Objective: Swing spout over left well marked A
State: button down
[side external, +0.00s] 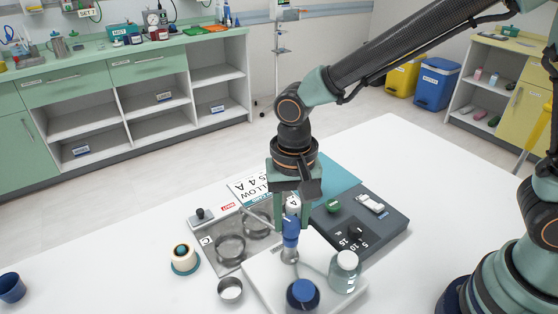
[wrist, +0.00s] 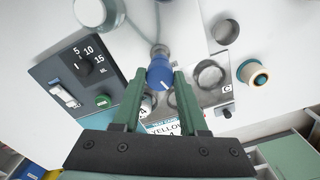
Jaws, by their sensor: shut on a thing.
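My gripper (side external: 291,208) points down near the middle of the table. Its green fingers are closed around a blue piece (side external: 290,228) with a metal lower end, above the edge of a white tray (side external: 262,274). The wrist view shows the blue piece (wrist: 160,74) between the fingertips, with a thin rod beyond its metal end. I cannot tell whether this piece is the spout. A grey plate beside it holds two round wells, a near one (side external: 230,248) and a far one (side external: 257,225).
A dark box with a dial (side external: 355,234) and green button lies right of my gripper. A metal cup (side external: 230,289) and a cream-and-teal round item (side external: 184,259) stand left. The table's left is mostly clear.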

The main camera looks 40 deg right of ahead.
jog(key=m, duration=0.5)
jog(key=shift+w+r+m, duration=0.1)
jog(key=shift+m, duration=0.2)
jog(key=m, duration=0.5)
jog(key=shift+m, duration=0.3)
jog(key=shift+c, duration=2.2)
grip_release()
notch_tip(320, 180, up, 12)
